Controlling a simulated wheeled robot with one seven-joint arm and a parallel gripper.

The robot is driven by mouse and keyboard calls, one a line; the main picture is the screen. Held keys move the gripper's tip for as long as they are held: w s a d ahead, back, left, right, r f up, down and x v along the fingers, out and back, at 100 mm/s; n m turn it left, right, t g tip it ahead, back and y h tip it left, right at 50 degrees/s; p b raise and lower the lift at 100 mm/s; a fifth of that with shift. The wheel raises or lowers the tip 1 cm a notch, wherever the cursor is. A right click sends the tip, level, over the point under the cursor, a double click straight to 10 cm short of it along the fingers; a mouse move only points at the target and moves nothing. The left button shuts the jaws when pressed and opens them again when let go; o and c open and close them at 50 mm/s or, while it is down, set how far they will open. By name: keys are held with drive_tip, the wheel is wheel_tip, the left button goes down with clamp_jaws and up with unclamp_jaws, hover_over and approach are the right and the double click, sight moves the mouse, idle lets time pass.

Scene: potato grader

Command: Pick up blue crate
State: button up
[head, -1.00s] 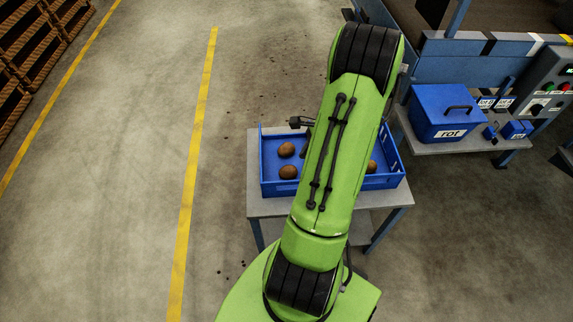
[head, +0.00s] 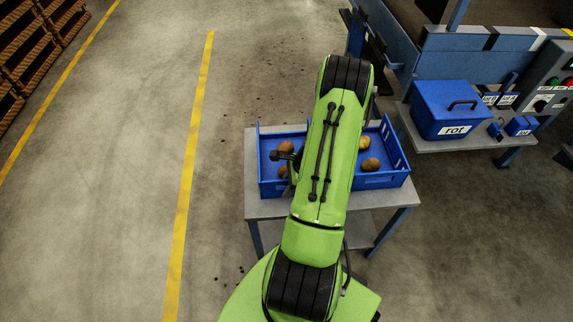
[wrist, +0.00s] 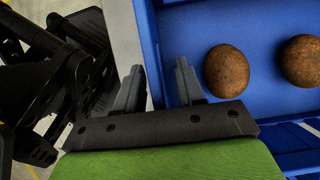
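The blue crate (head: 385,181) stands on a small grey table, with several brown potatoes in it. In the wrist view, the crate wall (wrist: 160,45) runs between the two fingers of my gripper (wrist: 158,65). The fingers are apart. One is over the table side of the wall, the other over the inside of the crate. I cannot tell how far down the fingers reach or whether they touch the wall. Two potatoes (wrist: 226,72) lie inside near the fingers.
The grey table (head: 270,207) has a narrow bare margin around the crate. To the right, a blue lidded box marked "rot" (head: 445,115) stands on a shelf of the grader machine. Open floor with a yellow line (head: 190,150) lies to the left.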

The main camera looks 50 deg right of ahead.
drive_tip(key=shift+r, duration=0.1)
drive_tip(key=shift+f, duration=0.2)
drive_tip(key=shift+c, duration=0.4)
clamp_jaws()
